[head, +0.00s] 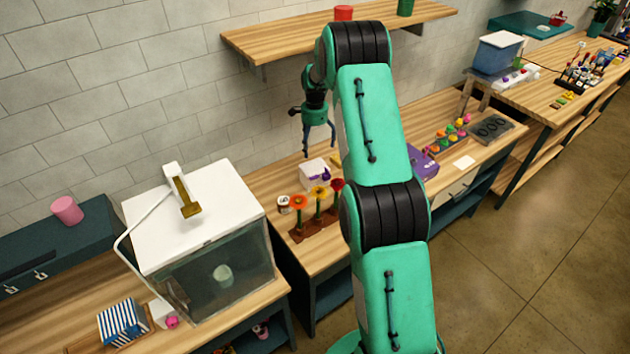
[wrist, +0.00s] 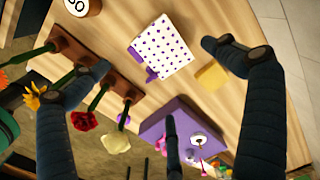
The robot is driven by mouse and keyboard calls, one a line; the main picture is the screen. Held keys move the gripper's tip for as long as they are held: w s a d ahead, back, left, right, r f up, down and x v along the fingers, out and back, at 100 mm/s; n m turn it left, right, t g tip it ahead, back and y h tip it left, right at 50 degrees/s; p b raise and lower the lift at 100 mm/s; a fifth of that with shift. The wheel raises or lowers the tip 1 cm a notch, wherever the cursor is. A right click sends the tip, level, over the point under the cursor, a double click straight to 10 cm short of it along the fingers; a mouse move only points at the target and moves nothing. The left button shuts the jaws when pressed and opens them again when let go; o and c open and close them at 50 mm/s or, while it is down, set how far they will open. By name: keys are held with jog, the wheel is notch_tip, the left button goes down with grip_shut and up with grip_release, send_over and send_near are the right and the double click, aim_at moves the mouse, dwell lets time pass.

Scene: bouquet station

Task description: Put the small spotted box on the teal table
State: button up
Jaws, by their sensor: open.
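The small spotted box (wrist: 163,45), white with purple dots and a purple bow-like piece at one corner, lies on a wooden worktop. It also shows in the head view (head: 314,174), just below my gripper (head: 319,148). My gripper is open and empty, fingers pointing down above the worktop. In the wrist view, the box lies between the spread fingers (wrist: 148,35), nearer the right one; I see no contact. A teal tabletop (head: 519,25) stands at the far back right in the head view, with a small red item on it.
Flowers in a wooden holder (head: 312,228) stand close beside the box. A yellow block (wrist: 211,75) and a purple box (wrist: 185,125) are near it. A glass-fronted white case (head: 205,245) stands at left. A wooden wall shelf (head: 290,38) hangs above.

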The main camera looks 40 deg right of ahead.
jog(key=m, duration=0.2)
jog(key=r+m, duration=0.1)
jog(key=m, duration=0.2)
jog(key=shift+s+a+r+m, duration=0.1)
jog(key=shift+r+m, duration=0.2)
jog(key=shift+f, duration=0.15)
send_over(315, 168)
jog(key=shift+s+a+f+p, duration=0.1)
jog(key=shift+f+p, duration=0.05)
jog(key=shift+f, duration=1.95)
jog(key=shift+s+a+f+p, duration=0.1)
jog(key=shift+f+p, duration=0.05)
jog(key=shift+f, duration=1.9)
jog(key=shift+d+f+p, duration=0.15)
jog(key=shift+f+p, duration=0.5)
jog(key=shift+f, duration=2)
jog(key=c, duration=1.8)
